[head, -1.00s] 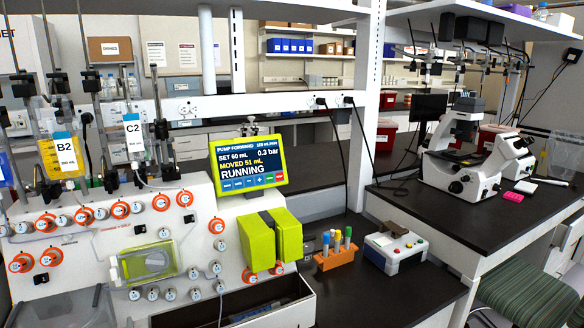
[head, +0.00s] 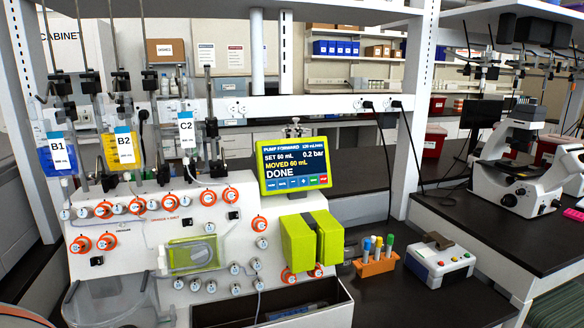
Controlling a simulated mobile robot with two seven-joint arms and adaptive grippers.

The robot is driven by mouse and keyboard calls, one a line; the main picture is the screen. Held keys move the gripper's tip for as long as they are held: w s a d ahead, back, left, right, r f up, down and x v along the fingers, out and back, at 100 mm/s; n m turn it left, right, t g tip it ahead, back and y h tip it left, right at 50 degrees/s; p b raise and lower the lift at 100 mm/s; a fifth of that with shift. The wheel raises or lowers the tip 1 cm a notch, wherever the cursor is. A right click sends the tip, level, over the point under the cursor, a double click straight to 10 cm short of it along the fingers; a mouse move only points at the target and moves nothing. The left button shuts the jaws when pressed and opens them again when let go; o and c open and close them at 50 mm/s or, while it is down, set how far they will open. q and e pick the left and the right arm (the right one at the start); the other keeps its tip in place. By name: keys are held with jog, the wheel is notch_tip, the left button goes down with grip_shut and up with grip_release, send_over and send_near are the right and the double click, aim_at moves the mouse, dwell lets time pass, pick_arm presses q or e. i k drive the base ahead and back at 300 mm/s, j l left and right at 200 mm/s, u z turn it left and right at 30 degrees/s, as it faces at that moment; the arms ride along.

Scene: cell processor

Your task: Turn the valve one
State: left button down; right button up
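The white cell processor (head: 137,262) stands on the bench at left and center. A row of small round valves runs across its top, several with orange rings, such as one orange-ringed valve (head: 103,209) and a plain white valve (head: 65,214) at the far left. Two more orange-ringed valves (head: 106,241) sit below at left. The valve numbers are too small to read, so I cannot tell which is valve one. The screen (head: 293,170) reads PUMP FORWARD, SET 60 mL, MOVED 60 mL, DONE, 0.2 bar. Neither of my grippers is in view.
Bags B1 (head: 61,157), B2 (head: 123,150) and C2 (head: 187,135) hang above the valves. A green clamp housing (head: 312,240) sits at the front. An orange tube rack (head: 376,264) and a small button box (head: 438,262) stand right of it. A microscope (head: 515,165) is at the right.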

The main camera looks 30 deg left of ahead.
aim_at(67, 214)
jog(key=u, duration=2.2)
